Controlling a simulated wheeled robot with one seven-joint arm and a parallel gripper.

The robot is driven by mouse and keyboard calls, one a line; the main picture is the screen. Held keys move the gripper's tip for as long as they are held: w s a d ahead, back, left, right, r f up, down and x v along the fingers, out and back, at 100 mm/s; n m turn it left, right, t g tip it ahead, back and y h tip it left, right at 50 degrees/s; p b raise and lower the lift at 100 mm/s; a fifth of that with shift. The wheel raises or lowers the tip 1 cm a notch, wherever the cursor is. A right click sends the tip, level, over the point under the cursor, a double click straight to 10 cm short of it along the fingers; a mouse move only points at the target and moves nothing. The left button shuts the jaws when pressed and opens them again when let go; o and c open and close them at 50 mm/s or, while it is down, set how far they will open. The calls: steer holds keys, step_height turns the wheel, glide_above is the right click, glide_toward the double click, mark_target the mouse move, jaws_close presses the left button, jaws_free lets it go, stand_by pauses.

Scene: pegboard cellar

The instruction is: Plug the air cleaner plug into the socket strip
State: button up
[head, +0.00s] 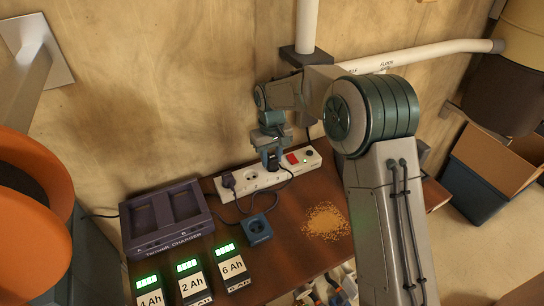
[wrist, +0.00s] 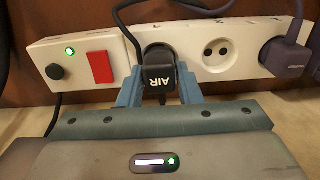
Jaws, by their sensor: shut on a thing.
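My gripper (head: 271,158) is shut on the black air cleaner plug, marked AIR (wrist: 159,72), with one blue finger on each side of it. The plug's cord rises from it and loops over the strip. The white socket strip (wrist: 250,68) lies along the wall side of the bench and also shows in the head view (head: 238,188). The plug is right in front of the socket beside the red switch (wrist: 102,67) and covers most of it. I cannot tell whether it is fully seated. The neighbouring socket (wrist: 215,53) is empty. A purple plug (wrist: 285,55) fills the end socket.
A dark double charger (head: 165,222) stands left of the strip. Several labelled batteries (head: 190,280) line the bench's front left. A blue socket-like block (head: 257,230) and a heap of yellowish grains (head: 325,221) lie in front of the strip. A white pipe (head: 430,54) crosses the wall above.

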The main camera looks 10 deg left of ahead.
steer(key=shift+f, duration=0.4)
steer(key=shift+r, duration=0.5)
stand_by(6.1)
steer(key=shift+r+p, duration=1.75)
steer(key=shift+r, duration=0.65)
